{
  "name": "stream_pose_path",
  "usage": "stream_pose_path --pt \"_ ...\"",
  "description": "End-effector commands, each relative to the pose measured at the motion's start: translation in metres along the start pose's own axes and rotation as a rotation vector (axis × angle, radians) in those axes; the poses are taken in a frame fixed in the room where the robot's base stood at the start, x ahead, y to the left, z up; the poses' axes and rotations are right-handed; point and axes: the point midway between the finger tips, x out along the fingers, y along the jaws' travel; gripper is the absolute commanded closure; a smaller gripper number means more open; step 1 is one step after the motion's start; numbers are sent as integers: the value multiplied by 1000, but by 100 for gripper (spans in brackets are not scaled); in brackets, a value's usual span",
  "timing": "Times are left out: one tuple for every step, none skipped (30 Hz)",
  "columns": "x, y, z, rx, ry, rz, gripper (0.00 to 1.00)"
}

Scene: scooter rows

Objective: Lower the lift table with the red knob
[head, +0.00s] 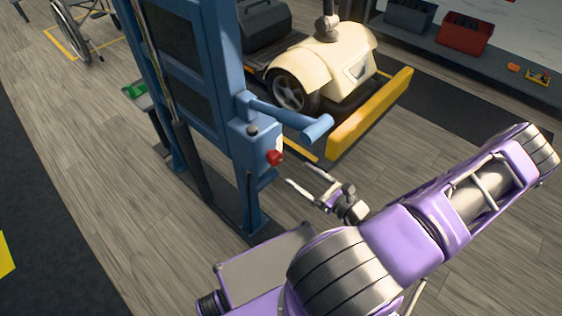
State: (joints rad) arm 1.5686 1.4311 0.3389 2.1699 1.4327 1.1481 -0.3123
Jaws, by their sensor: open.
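The red knob (275,157) is on a blue control box on the side of the lift's blue column (203,90). The lift table (370,118) reaches out behind the column, with a yellow bar at its end, and a cream scooter (322,70) stands on it. My gripper (300,177) comes in from the right, a little below and to the right of the red knob. Its two thin fingers are apart and empty, and it looks clear of the knob. The lower part of the lift table is partly hidden.
A blue handle (316,128) sticks out from the column just above the knob. A shelf at the back right holds a red bin (466,33) and a dark bin (409,17). A wheelchair (75,30) stands back left.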

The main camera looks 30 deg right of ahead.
Motion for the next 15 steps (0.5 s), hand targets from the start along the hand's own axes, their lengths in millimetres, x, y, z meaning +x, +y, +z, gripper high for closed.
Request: stream_pose_path --pt "12 1 -1 0 -3 4 11" --pt "19 1 -1 0 -2 3 11" --pt "27 1 -1 1 -3 3 11" --pt "34 1 -1 1 -3 3 11" --pt "40 1 -1 0 -2 4 11" --pt "47 1 -1 0 -2 3 11" --pt "52 1 -1 0 -2 3 11" --pt "57 1 -1 0 -1 3 11" --pt "63 1 -1 0 -1 3 11" --pt "67 1 -1 -1 -1 3 11" --pt "70 1 -1 0 -1 2 11" --pt "74 0 -1 -1 0 2 11" --pt "77 0 -1 -1 0 2 11" --pt "79 0 -1 -1 0 2 11" --pt "81 0 -1 -1 1 2 11"
